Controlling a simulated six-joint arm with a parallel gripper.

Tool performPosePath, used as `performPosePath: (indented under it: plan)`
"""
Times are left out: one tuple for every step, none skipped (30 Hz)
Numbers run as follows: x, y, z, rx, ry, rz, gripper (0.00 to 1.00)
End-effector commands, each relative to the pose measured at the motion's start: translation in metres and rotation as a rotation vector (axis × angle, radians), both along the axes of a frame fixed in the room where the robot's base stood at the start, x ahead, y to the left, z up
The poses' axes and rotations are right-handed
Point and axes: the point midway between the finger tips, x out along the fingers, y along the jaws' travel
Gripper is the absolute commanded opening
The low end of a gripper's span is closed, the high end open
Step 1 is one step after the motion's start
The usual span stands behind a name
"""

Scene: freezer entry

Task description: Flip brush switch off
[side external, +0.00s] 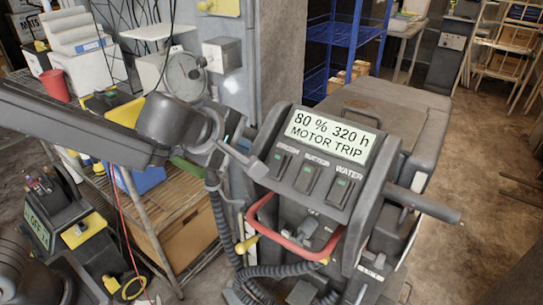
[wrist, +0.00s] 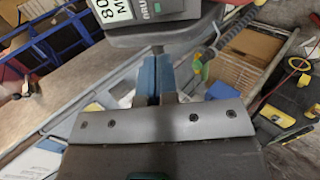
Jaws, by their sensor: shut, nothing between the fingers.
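The floor machine's control panel (side external: 318,165) has a display (side external: 332,135) reading "80 % 320 h MOTOR TRIP". Below it sit three dark switches, each with a small green mark. The brush switch (side external: 279,161) is the leftmost, beside the suction switch (side external: 308,176) and water switch (side external: 340,190). My gripper (side external: 256,168) is just left of the panel, close to the brush switch; I cannot tell whether it touches. In the wrist view my shut, empty fingers (wrist: 160,80) point at the panel's edge, where part of the "BRUSH" label shows.
A red handle loop (side external: 290,243) and a black corrugated hose (side external: 222,235) are below the panel. A grey bar (side external: 425,203) sticks out on the right. A wire shelf (side external: 165,222) with boxes stands left. Open floor lies at the right.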

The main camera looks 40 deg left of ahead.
Motion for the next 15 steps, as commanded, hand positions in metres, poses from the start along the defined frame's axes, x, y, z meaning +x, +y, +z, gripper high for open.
performPosePath:
  plan:
    - [0.003,0.001,-0.003,0.001,0.002,0.002,0.00]
    - [0.006,0.001,-0.006,0.003,0.002,0.003,0.00]
    - [0.010,0.001,-0.010,0.003,0.003,0.004,0.00]
    - [0.014,0.001,-0.013,0.003,0.003,0.003,0.00]
    - [0.017,0.001,-0.017,0.003,0.005,0.004,0.00]
    - [0.023,0.002,-0.021,0.003,0.003,0.004,0.00]
    - [0.027,0.001,-0.025,0.003,0.004,0.004,0.00]
    - [0.031,0.002,-0.029,0.003,0.004,0.004,0.00]
    - [0.036,0.002,-0.035,0.003,0.006,0.004,0.00]
    - [0.040,0.001,-0.038,0.003,0.005,0.003,0.00]
    - [0.045,0.002,-0.041,0.003,0.003,0.004,0.00]
    - [0.050,0.002,-0.046,0.003,0.004,0.004,0.00]
    - [0.054,0.001,-0.050,0.003,0.005,0.002,0.00]
    - [0.058,0.002,-0.054,0.003,0.006,0.003,0.00]
    - [0.063,0.001,-0.057,0.003,0.003,0.003,0.00]
